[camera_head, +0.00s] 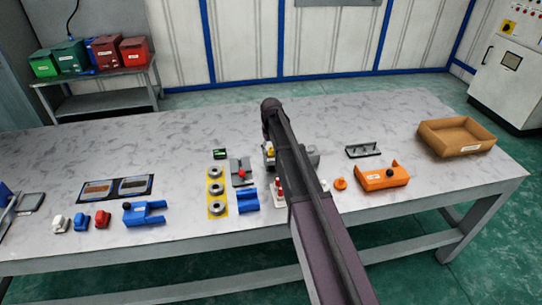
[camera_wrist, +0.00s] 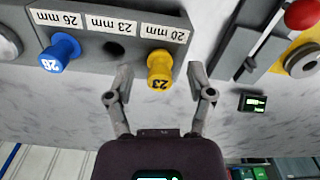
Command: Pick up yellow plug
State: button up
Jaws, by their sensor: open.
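The yellow plug (camera_wrist: 160,66), marked 23, stands at the grey block (camera_wrist: 90,62), by the 20 mm label in the wrist view. In the head view, the yellow plug (camera_head: 270,150) shows as a small spot beside my arm. My gripper (camera_wrist: 160,84) is open, one finger on each side of the plug, with gaps visible and nothing held. The plug's lower end is hidden. A blue plug (camera_wrist: 59,52), marked 26, stands by the 26 mm label. An empty dark hole (camera_wrist: 114,48) lies by the 23 mm label. My arm hides my gripper in the head view.
Right of the block in the wrist view are a grey fixture with a red knob (camera_wrist: 302,14) and a small dark display (camera_wrist: 252,103). An orange part (camera_head: 382,178) and a cardboard tray (camera_head: 456,137) lie on the table's right side.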

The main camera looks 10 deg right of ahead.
aim_at(271, 148)
dwell(0.4)
jog(key=c, duration=0.9)
jog(key=shift+r, duration=0.15)
notch_tip(271, 148, up, 3)
jog(key=p, duration=0.3)
jog(key=shift+r+p, duration=0.2)
jog(key=shift+p, duration=0.1)
jog(key=s, duration=0.5)
jog(key=s+r+p, duration=0.1)
jog(key=s, duration=1)
jog(key=shift+r, duration=0.2)
